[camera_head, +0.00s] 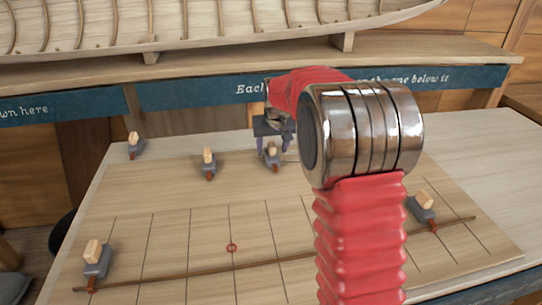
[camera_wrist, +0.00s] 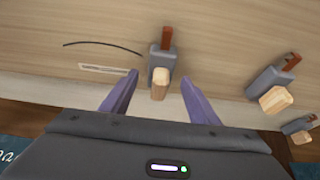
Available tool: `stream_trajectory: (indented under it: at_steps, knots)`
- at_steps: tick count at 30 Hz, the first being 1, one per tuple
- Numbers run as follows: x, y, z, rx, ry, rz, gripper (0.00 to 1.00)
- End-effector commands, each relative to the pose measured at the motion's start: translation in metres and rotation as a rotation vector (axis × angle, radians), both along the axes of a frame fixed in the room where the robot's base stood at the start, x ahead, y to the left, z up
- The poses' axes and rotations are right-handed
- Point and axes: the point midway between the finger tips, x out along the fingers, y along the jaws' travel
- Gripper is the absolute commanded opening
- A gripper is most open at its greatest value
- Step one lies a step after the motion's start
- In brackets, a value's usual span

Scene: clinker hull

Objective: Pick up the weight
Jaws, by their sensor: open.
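A grey weight with a pale wooden block and a red-brown tip (camera_wrist: 162,58) stands on the board between the fingers of my gripper (camera_wrist: 160,78) in the wrist view. My gripper is open, one purple finger on each side of the weight, with gaps showing between. In the head view the same weight (camera_head: 272,163) is under my gripper (camera_head: 272,147), near the board's back edge. I cannot tell how far the fingers reach down around it.
Similar weights stand at the back (camera_head: 209,172), far left (camera_head: 135,152), front left (camera_head: 96,268) and right (camera_head: 425,215). A thin brown batten (camera_head: 180,276) crosses the lined board (camera_head: 150,190). A hull model (camera_head: 120,30) sits on the shelf behind.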

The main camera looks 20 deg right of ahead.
Motion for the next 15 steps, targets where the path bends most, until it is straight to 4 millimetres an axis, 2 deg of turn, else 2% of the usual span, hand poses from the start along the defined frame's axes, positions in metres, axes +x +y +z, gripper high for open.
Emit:
stream_trajectory:
  at_steps: [1,6,15]
  knots:
    - [0.002,0.0,-0.009,0.001,0.004,0.0,0.55]
    - [0.009,-0.001,-0.024,0.0,0.002,0.0,0.55]
    - [0.01,-0.001,-0.026,0.0,0.0,0.001,0.55]
